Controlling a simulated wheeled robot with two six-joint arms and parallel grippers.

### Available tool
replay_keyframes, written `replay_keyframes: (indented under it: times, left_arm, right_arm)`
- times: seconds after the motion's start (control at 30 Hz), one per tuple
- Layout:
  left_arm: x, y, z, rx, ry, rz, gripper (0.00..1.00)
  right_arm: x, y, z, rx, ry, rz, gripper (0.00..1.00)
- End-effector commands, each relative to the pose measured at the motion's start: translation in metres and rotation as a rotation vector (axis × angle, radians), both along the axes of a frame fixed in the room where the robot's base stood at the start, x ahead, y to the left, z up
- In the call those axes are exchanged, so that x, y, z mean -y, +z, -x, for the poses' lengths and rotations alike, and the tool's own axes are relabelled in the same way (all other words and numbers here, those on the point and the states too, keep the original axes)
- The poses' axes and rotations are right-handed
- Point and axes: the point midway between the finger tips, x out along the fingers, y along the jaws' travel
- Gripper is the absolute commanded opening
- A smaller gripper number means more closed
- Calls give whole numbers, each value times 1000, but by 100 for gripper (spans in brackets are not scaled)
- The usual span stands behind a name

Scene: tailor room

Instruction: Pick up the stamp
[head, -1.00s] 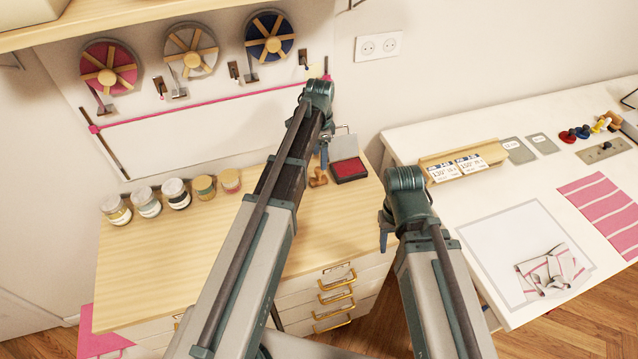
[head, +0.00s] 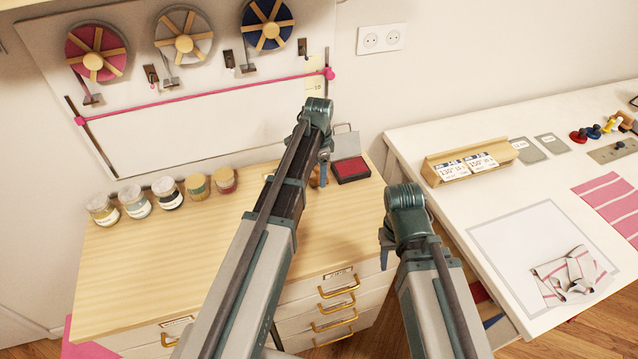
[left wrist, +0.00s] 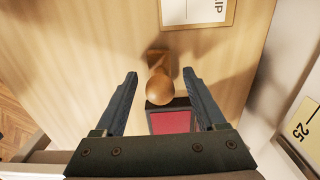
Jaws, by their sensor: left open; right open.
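The wooden stamp (left wrist: 159,84) stands on the wooden cabinet top, its round handle knob toward the camera in the left wrist view. My left gripper (left wrist: 161,76) is open, with one finger on each side of the stamp and apart from it. In the head view the stamp (head: 314,178) is mostly hidden behind my left gripper (head: 323,170). A red ink pad (head: 351,170) in a dark case with its lid up lies just right of the stamp. My right gripper (head: 385,248) is open and empty, in front of the gap between cabinet and white table.
Several jars (head: 167,192) line the back of the cabinet top (head: 190,260). A framed label (left wrist: 200,12) lies near the stamp. The white table (head: 440,135) at right holds a card holder (head: 465,163) and striped cloth (head: 570,275). The cabinet's front left top is clear.

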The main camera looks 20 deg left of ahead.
Motion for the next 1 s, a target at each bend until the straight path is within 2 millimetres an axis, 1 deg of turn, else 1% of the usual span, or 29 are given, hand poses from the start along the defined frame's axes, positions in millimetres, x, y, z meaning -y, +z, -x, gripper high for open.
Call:
replay_keyframes:
  times: [0.03,0.1,0.37,0.4,0.47,0.5,0.57,0.7,0.8,1.0]
  left_arm:
    - [0,-12,0,0,0,0,72]
    - [0,-17,0,0,0,0,72]
    - [0,-16,0,0,0,0,72]
    - [0,-16,0,0,0,0,69]
    - [0,-16,0,0,0,0,58]
    - [0,-16,0,0,0,0,51]
    - [0,-16,0,0,0,0,40]
    - [0,-16,0,0,0,0,15]
    - [0,-16,0,0,0,0,0]
    - [0,-16,0,0,0,0,0]
  right_arm:
    - [0,-13,0,0,0,0,50]
    - [0,-17,0,0,0,0,50]
    - [0,-16,0,0,0,0,50]
    - [0,-16,0,0,0,0,50]
    - [0,-16,0,0,0,0,50]
    - [0,-16,0,0,0,0,50]
    - [0,-16,0,0,0,0,50]
    - [0,-16,0,0,0,0,50]
    - [0,-16,0,0,0,0,50]
    - [0,-16,0,0,0,0,50]
